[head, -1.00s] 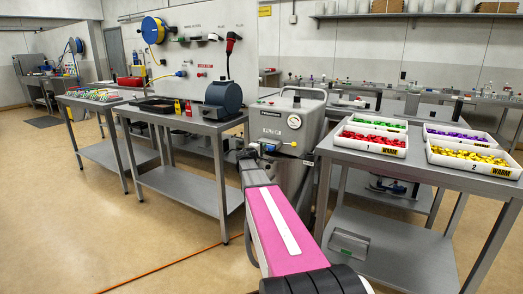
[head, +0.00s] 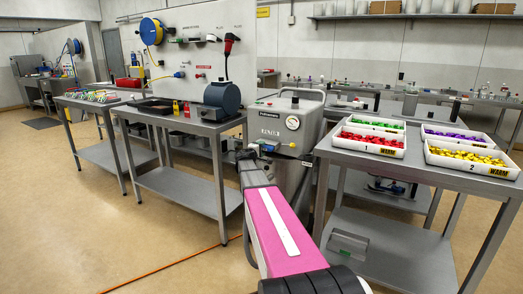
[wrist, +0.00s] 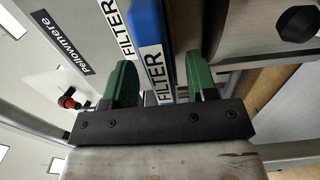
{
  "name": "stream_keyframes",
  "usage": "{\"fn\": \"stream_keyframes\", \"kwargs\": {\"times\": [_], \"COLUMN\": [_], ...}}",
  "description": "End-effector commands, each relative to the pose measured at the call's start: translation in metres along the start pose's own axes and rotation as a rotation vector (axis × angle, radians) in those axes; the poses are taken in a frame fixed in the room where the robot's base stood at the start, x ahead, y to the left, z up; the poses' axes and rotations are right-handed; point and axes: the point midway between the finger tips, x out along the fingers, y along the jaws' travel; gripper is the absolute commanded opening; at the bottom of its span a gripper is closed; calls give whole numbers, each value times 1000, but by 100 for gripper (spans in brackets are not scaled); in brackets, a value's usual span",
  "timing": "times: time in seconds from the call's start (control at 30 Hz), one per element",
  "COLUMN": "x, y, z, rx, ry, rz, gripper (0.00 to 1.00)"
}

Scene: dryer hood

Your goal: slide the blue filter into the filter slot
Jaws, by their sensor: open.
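The blue filter (wrist: 165,55) shows in the wrist view, with a white FILTER label on the face toward me. My gripper (wrist: 159,66) has green fingers on either side of it, open, with a gap visible on the left. The grey dryer hood (head: 292,117) stands beyond my arm in the head view. In the wrist view, its pale panel (wrist: 60,25) lies left of the filter. A second FILTER label is beside the filter's upper left. The slot opening is hidden, so I cannot tell how deep the filter sits. My gripper is small in the head view (head: 262,147).
A grey table (head: 340,155) with trays of coloured pieces stands close on the right. Another bench (head: 178,122) with a dark blue motor-like unit (head: 222,97) stands left. An orange cable (head: 165,266) crosses the floor. Open floor lies at the front left.

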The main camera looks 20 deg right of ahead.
Motion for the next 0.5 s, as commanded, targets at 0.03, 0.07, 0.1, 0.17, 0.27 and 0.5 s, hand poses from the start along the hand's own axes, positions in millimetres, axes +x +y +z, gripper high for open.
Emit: {"fn": "stream_keyframes", "kwargs": {"times": [0.03,0.07,0.1,0.17,0.27,0.5], "x": [-6,-9,-14,-23,-40,-85], "y": [0,0,0,0,0,0], "z": [1,1,1,2,2,2], "rx": [0,0,0,0,0,0], "ry": [1,1,1,1,1,2], "rz": [0,0,0,0,0,0], "gripper": [53,53,53,53,53,53]}}
